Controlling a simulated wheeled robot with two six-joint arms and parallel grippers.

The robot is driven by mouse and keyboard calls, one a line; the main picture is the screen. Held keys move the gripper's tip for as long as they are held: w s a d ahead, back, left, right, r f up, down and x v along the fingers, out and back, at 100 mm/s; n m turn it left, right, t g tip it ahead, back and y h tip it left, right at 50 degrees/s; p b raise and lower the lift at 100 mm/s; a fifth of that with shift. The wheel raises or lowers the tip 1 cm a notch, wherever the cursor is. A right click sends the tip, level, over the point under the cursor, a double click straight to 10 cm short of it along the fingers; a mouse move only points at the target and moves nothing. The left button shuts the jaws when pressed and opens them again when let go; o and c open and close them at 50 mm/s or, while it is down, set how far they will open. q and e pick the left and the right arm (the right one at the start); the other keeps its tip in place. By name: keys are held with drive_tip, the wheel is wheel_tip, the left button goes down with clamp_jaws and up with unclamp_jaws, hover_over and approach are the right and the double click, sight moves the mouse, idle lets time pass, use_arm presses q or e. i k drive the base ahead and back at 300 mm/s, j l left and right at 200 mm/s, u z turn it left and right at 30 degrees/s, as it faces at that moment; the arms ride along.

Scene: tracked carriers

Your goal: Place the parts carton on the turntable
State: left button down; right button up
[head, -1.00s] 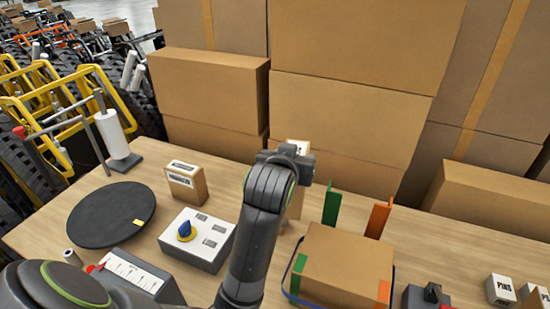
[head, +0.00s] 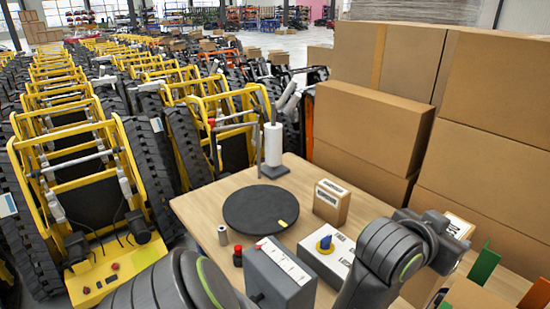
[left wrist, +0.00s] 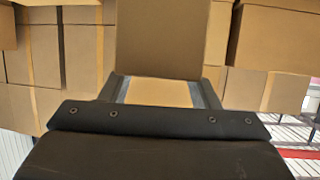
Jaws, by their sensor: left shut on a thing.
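In the left wrist view the carton (left wrist: 170,40) stands out between the two fingers (left wrist: 160,92). The black round turntable (head: 258,209) lies flat on the bench, left of the gripper, with a yellow mark near its edge and nothing on it. Another small labelled carton (head: 331,202) stands upright just right of the turntable. I cannot read either label. My right gripper is not in view.
A control box with a blue knob (head: 325,244) and a grey sloped box (head: 281,276) stand in front of the turntable. A white roll on a stand (head: 273,150) is behind it. Large boxes (head: 371,125) wall the back.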

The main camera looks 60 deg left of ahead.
sight(261, 206)
drive_tip(key=k+j, duration=0.15)
drive_tip(key=j, duration=0.2)
drive_tip(key=k+j, duration=0.1)
drive_tip(key=j, duration=0.25)
drive_tip(key=k+j+z, duration=0.1)
drive_tip(key=j, duration=0.25)
drive_tip(key=k+j, duration=0.15)
drive_tip(key=j, duration=0.15)
drive_tip(key=k+j, duration=0.1)
drive_tip(key=j, duration=0.4)
drive_tip(key=k+j+z, duration=0.1)
drive_tip(key=j, duration=0.45)
